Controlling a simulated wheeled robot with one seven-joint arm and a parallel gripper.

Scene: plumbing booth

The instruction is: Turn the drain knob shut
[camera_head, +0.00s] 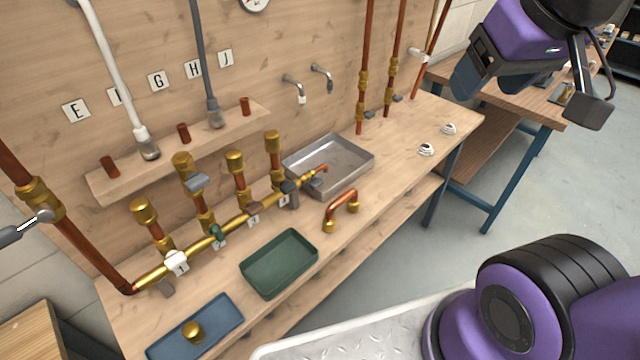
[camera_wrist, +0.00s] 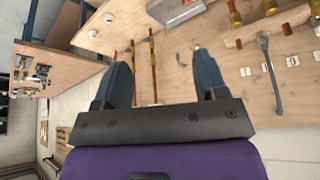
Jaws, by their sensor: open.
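A brass manifold (camera_head: 213,241) runs along the bench in the head view, with several small valve handles. At its right end a grey handle (camera_head: 316,184) sits by a copper outlet over the metal tray (camera_head: 362,160). It looks like the drain knob, but its setting is too small to tell. My gripper (camera_wrist: 163,80) is open and empty in the wrist view, its two dark fingers wide apart. In the head view my arm's end is at the upper right, well away from the manifold and high above the bench. The drain knob cannot be made out in the wrist view.
A green tray (camera_head: 260,285), a blue tray (camera_head: 165,345) holding a brass cap (camera_head: 194,332), and a copper handle-shaped pipe (camera_head: 341,207) lie along the front. Upright copper pipes (camera_head: 364,70) rise behind. White round fittings (camera_head: 427,149) sit right; bare bench lies between.

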